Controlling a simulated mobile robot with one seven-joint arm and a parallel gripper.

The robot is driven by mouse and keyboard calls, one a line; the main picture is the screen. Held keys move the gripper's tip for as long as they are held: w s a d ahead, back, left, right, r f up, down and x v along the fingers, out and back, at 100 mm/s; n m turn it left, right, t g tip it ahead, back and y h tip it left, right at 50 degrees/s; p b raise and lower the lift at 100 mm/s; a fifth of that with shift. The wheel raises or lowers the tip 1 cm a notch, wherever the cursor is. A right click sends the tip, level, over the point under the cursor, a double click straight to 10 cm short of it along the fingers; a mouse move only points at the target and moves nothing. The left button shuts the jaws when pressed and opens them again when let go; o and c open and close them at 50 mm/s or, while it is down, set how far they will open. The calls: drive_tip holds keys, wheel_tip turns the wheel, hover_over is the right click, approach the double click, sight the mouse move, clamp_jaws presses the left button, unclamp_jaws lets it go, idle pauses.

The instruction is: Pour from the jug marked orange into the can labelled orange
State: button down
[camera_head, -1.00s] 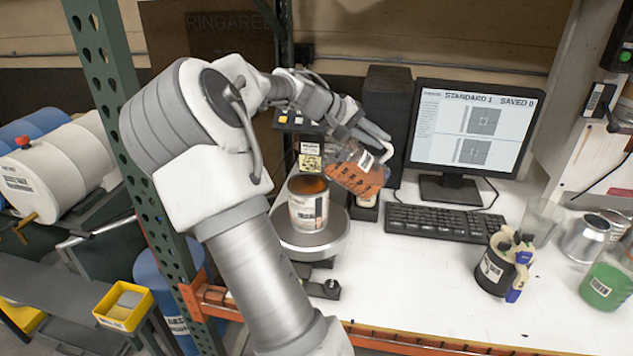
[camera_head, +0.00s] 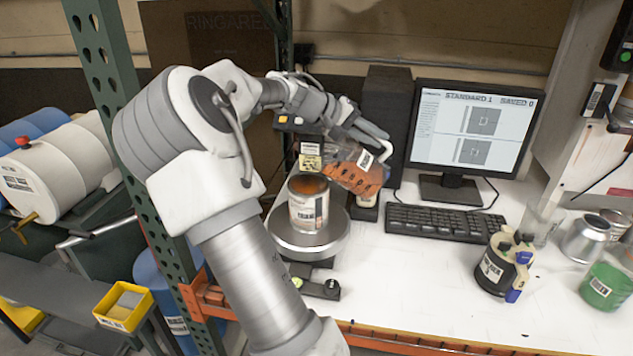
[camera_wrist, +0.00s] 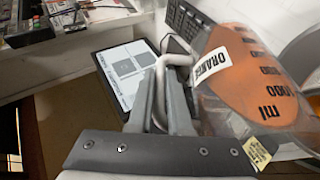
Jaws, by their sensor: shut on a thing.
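My gripper (camera_head: 372,132) is shut on the handle of a clear jug (camera_head: 357,168) with orange liquid in it. In the wrist view the two fingers (camera_wrist: 163,95) close on the pale handle, and the jug (camera_wrist: 245,75) shows a label reading ORANGE and black volume marks. The jug is tilted, its mouth end toward the left, just above and to the right of an open can (camera_head: 309,212). The can stands upright with an orange-brown inside and a label too small to read surely. I cannot make out a stream between them.
The can stands on a round scale plate (camera_head: 285,240). A monitor (camera_head: 470,125) and keyboard (camera_head: 445,218) are to the right. A green rack post (camera_head: 125,110) is at left.

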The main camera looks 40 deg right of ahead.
drive_tip(key=shift+w+a+r, duration=0.2)
drive_tip(key=shift+w, duration=0.05)
idle(2.8)
